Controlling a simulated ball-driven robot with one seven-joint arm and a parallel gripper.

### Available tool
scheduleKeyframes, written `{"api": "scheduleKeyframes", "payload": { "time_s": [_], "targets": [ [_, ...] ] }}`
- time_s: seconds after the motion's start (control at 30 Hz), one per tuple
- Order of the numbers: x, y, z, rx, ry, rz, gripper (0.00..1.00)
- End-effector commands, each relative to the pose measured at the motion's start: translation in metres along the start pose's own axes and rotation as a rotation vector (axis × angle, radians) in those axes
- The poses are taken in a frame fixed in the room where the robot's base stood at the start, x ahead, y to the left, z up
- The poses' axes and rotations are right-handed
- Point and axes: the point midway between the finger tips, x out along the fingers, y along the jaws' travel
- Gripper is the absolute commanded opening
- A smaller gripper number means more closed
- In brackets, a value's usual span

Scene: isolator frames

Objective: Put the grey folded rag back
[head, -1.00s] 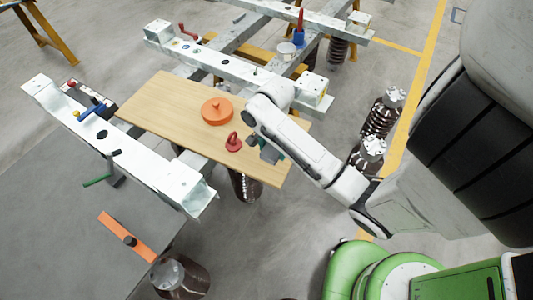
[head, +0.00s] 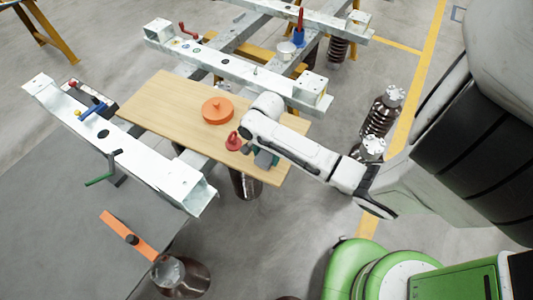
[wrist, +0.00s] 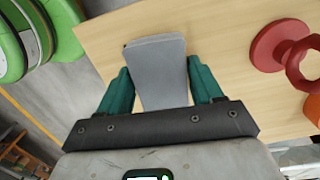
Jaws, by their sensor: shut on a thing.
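The grey folded rag (wrist: 160,72) shows in the wrist view as a flat, smooth grey piece between the two green fingers. My gripper (wrist: 162,86) is shut on it, with one finger at each side. Its far end lies over the wooden board (wrist: 220,40); I cannot tell whether it touches the board. In the head view my gripper (head: 262,158) is at the right part of the board, just right of a red ring-topped piece. The rag is small and hard to make out there.
The red piece (head: 233,141) and an orange round lidded piece (head: 217,110) stand on the board (head: 165,95). The red piece is close to my gripper. The board's left part is bare. Steel beams (head: 130,150) with fittings lie to the left and behind.

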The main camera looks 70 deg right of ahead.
Motion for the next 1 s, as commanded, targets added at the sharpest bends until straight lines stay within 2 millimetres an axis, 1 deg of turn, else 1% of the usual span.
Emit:
{"api": "scheduleKeyframes", "payload": {
  "time_s": [0.03,0.3,0.53,0.63,0.77,1.0],
  "targets": [
    [0.001,0.0,0.0,0.001,0.0,0.0,0.66],
    [0.001,0.0,0.0,0.0,0.0,0.0,0.91],
    [0.0,0.0,0.0,0.0,0.0,0.0,0.91],
    [-0.005,0.0,0.0,0.0,-0.001,-0.001,0.91],
    [-0.023,-0.001,0.001,0.0,-0.002,-0.003,0.91],
    [-0.072,-0.002,0.002,-0.002,-0.002,-0.005,0.91]
  ]
}}
